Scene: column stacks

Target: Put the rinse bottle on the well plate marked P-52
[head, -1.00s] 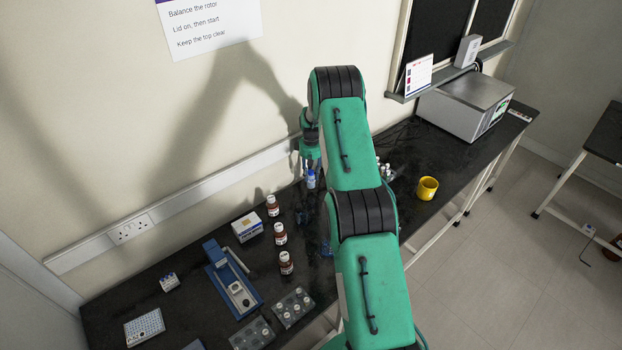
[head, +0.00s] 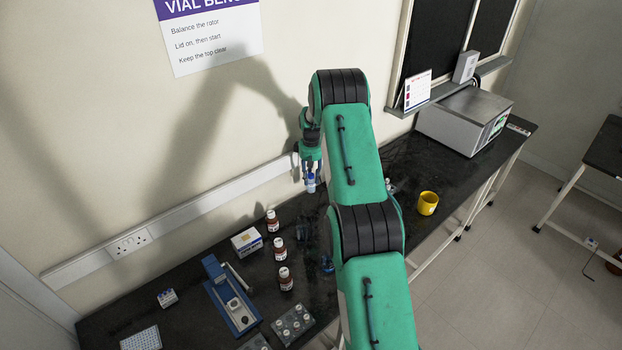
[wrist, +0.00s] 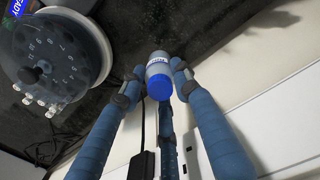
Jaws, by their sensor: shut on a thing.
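The rinse bottle (head: 311,187), small and pale with a blue cap, is between the fingers of my gripper (head: 311,176) near the wall. In the wrist view my gripper (wrist: 157,75) is shut on the bottle (wrist: 158,64), with a finger on each side and its blue cap toward the camera. A pale well plate (head: 143,339) lies at the near left end of the bench, partly cut off by the picture's bottom edge. Its marking is out of the picture now. The plate is far to the left of the gripper.
Brown bottles (head: 278,249), a white-blue box (head: 246,242) and a blue device (head: 232,297) stand between gripper and plate. A tray of vials (head: 292,325) is near the front. A yellow mug (head: 428,203) stands right. A round numbered rotor (wrist: 50,62) is near the gripper.

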